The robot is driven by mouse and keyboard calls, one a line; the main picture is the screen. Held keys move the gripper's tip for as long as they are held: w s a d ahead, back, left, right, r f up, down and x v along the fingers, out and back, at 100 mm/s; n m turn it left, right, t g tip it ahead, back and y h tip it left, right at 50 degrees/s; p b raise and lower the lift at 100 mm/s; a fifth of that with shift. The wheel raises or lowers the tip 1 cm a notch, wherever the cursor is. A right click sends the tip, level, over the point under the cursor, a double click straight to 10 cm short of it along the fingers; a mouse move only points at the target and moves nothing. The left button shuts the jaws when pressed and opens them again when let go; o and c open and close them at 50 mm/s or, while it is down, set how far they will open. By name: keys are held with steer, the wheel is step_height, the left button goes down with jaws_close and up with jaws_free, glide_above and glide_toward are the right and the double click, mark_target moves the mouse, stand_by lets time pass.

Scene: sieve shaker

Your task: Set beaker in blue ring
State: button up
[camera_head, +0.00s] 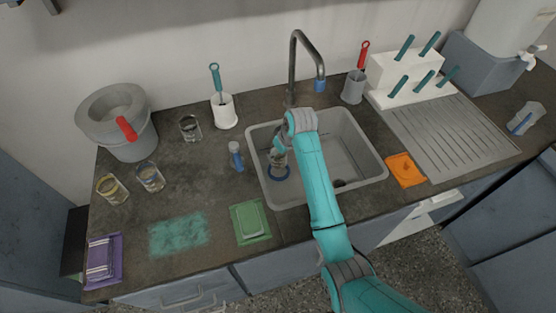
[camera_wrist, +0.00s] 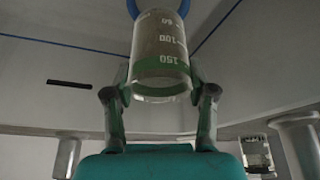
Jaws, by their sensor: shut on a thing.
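My gripper (camera_head: 281,148) reaches down into the sink and is shut on a clear beaker. In the wrist view my gripper (camera_wrist: 161,93) has one finger on each side of the beaker (camera_wrist: 160,45), which has white graduations and a green band. In the head view the beaker (camera_head: 278,160) is partly hidden by the gripper. The blue ring (camera_head: 279,177) lies on the left part of the sink floor, right below the beaker. In the wrist view part of the blue ring (camera_wrist: 131,8) shows behind the beaker's far end. I cannot tell whether the beaker touches the sink floor.
The sink (camera_head: 352,150) has walls close around my gripper. The tap (camera_head: 293,68) arches behind it. An orange cloth (camera_head: 405,170) lies to the right.

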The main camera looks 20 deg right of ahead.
mark_target(279, 160)
steer(key=shift+f, duration=2.6)
steer(key=shift+f, duration=0.1)
steer(key=o, duration=1.2)
steer(key=shift+c, duration=0.2)
steer(key=v, duration=1.2)
